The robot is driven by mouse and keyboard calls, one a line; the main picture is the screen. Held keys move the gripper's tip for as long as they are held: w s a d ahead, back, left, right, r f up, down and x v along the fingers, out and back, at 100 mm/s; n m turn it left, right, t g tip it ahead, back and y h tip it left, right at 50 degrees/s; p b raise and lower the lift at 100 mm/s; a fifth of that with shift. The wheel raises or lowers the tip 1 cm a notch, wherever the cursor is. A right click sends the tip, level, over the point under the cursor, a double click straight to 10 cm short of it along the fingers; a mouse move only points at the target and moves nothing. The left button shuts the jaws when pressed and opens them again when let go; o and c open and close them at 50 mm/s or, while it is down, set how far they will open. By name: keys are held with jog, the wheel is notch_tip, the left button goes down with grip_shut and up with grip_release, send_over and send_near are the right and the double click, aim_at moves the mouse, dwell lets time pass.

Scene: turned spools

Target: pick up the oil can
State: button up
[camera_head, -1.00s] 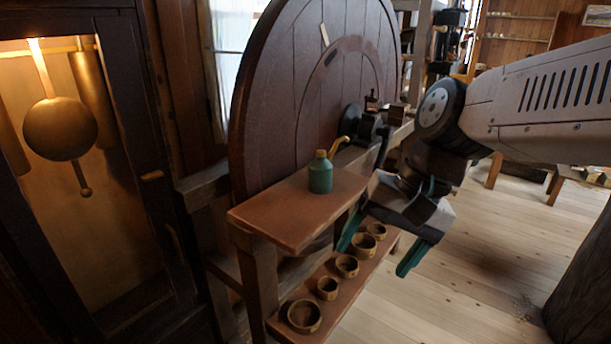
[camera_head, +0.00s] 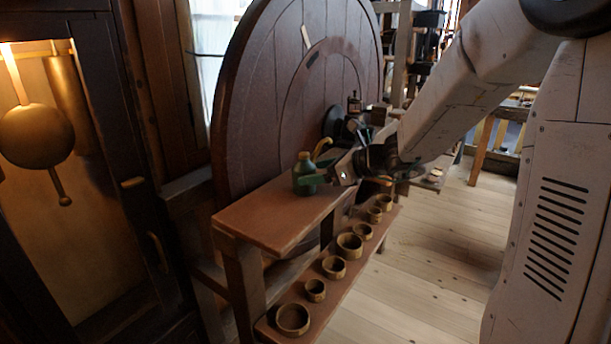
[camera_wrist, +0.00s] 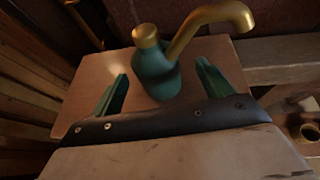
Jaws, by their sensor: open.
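The oil can (camera_head: 304,172) is a small dark green can with a brass cap and a curved brass spout. It stands upright on the wooden bench top (camera_head: 262,212) beside the big wheel. In the wrist view the oil can (camera_wrist: 157,72) is just beyond my gripper (camera_wrist: 160,82), roughly between the lines of its two green fingers. The fingers are apart, one on each side of the can's lower body. In the head view my gripper (camera_head: 322,178) is at the can's right side, and one finger overlaps the can. I cannot tell whether a finger touches it.
A large dark wooden wheel (camera_head: 262,90) stands close behind the bench. A lower shelf (camera_head: 323,312) holds several small round wooden bowls. A clock case with a brass pendulum (camera_head: 38,135) is at the left. Open plank floor (camera_head: 430,270) lies to the right.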

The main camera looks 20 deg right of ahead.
aim_at(304, 172)
jog(key=x, duration=0.4)
jog(key=shift+a, duration=0.2)
jog(key=c, duration=1.1)
jog(key=shift+o, duration=0.2)
jog(key=shift+r, duration=0.1)
jog(key=shift+r, duration=0.1)
